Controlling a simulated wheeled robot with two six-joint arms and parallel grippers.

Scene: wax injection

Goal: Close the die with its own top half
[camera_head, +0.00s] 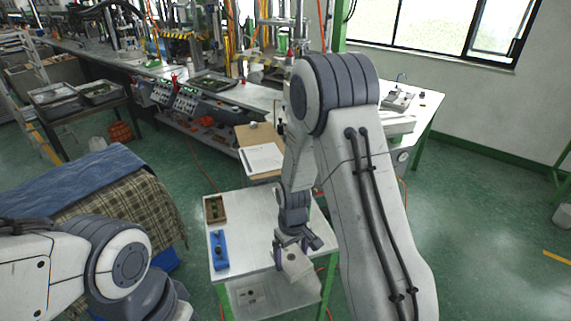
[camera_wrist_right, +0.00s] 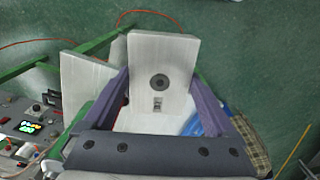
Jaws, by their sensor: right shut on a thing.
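My right gripper (camera_head: 292,250) is shut on a pale grey block, the die's top half (camera_head: 302,272), and holds it over the front right part of the small white table (camera_head: 245,230). In the right wrist view the block (camera_wrist_right: 178,48) sits between the two purple fingers of the gripper (camera_wrist_right: 163,75); its face shows a dark round recess and a small slot.
A cloth-covered stand (camera_head: 110,195) is at left. The table's middle is clear.

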